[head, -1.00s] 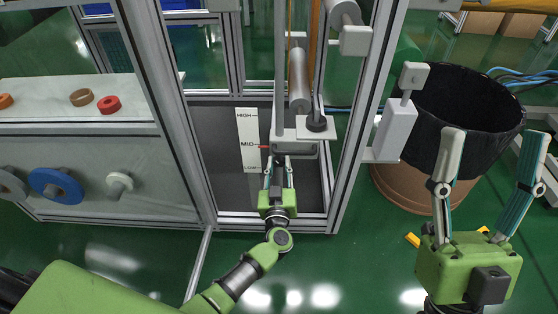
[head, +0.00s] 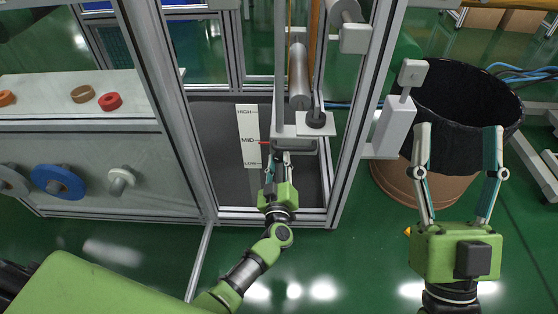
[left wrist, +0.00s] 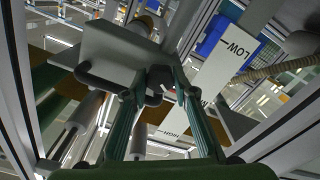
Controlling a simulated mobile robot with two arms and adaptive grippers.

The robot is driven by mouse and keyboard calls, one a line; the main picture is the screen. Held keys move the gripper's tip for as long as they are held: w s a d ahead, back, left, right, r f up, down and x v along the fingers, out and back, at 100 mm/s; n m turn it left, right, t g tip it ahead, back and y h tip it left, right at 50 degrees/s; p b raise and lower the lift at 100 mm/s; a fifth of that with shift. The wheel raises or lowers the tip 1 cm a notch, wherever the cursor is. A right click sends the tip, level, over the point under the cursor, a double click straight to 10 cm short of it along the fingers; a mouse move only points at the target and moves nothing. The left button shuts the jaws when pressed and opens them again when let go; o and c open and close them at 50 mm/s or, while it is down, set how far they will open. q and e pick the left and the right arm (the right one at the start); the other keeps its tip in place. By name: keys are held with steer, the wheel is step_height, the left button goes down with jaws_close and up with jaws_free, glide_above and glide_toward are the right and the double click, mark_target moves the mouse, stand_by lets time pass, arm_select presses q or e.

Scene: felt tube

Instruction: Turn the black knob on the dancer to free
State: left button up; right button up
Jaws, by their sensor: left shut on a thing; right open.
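I cannot make out the knob's setting. My right gripper (head: 458,135) is open and empty, well right of the dancer.
Aluminium frame posts (head: 358,130) stand between the dancer and my right gripper. A pale box on a bracket (head: 394,125) sticks out right of the post. A black-lined bin (head: 465,95) stands behind my right gripper. Coloured rings lie on the left shelf (head: 40,88).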

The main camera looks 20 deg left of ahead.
stand_by(0.4)
arm_select(q)
steer(key=o, duration=1.1)
